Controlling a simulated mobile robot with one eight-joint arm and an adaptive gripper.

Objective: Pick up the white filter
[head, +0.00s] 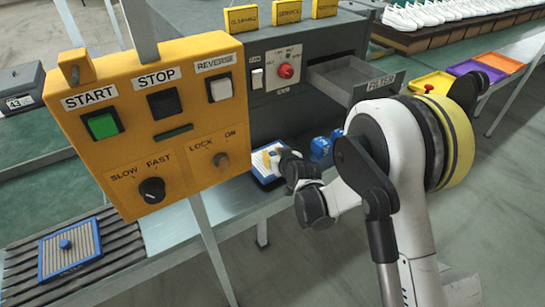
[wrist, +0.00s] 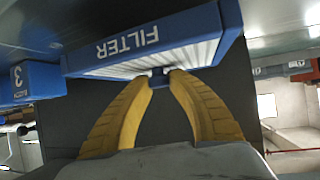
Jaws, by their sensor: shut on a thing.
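The white filter (head: 262,165) has a blue frame and white pleats and is by the front edge of the metal bench, below the machine. In the wrist view the white filter (wrist: 95,60) shows its blue side marked FILTER and its pleated face. My gripper's yellow fingers (wrist: 162,78) are shut on the small blue knob in the middle of that face. In the head view my gripper (head: 272,158) covers part of the filter. I cannot tell whether the filter is clear of the bench. A second, greyer filter (head: 70,262) with a blue knob lies on the ribbed surface at the left.
The yellow control panel (head: 185,190) stands in front at the left. The drawer marked FILTER (head: 378,85) is open on the grey machine. Yellow (head: 434,84), purple and orange trays are at the right. Bare bench (head: 180,238) lies left of the filter.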

